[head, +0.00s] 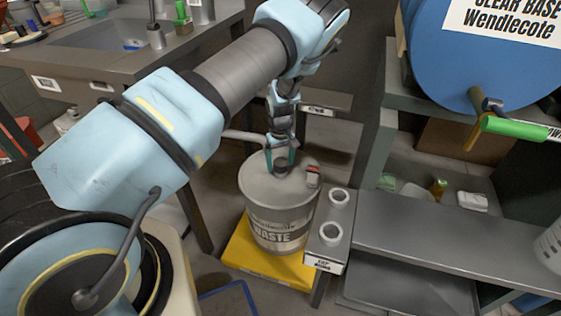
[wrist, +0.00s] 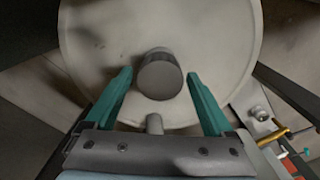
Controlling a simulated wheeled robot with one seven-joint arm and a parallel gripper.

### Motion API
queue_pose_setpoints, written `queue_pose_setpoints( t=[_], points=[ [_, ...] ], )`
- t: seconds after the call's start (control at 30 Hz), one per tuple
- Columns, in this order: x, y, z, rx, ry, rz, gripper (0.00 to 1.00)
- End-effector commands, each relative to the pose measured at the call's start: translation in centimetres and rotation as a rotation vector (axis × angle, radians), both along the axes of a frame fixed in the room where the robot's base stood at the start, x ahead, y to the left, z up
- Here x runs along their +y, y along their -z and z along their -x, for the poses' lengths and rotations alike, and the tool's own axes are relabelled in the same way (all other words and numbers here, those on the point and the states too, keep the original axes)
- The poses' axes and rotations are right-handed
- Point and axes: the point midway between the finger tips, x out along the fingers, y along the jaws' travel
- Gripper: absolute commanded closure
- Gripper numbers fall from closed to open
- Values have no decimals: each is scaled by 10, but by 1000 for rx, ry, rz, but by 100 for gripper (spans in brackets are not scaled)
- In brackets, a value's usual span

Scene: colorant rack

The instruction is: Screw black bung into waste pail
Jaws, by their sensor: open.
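The waste pail (head: 280,232) is a pale drum marked "WASTE", upright on a yellow base. The bung, a dark grey cylinder (wrist: 160,77), stands at the pail's top in the wrist view, and a small dark part of it shows in the head view (head: 281,170). How deep it sits in the opening cannot be told. My gripper (head: 283,158) points down over the pail lid. Its teal fingers are open, one on each side of the bung in the wrist view (wrist: 159,72), with visible gaps between fingers and bung.
A small red-and-grey fitting (head: 313,177) sits at the lid's right edge. Beside the pail, a narrow labelled stand (head: 327,215) carries two pale rings. A grey shelf unit (head: 440,252) and a blue drum (head: 480,60) with a green-handled tap stand right. A sink bench is at back left.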

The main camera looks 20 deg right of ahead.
Motion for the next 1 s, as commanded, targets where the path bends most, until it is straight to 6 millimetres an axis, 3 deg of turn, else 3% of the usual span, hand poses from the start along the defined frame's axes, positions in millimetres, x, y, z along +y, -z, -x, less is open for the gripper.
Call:
queue_pose_setpoints(
  t=[0.33,0.67,1.0],
  points=[
    [1,0,0,0,-458,0,13],
    [1,0,0,0,-530,0,13],
    [1,0,0,0,-528,0,49]
  ],
)
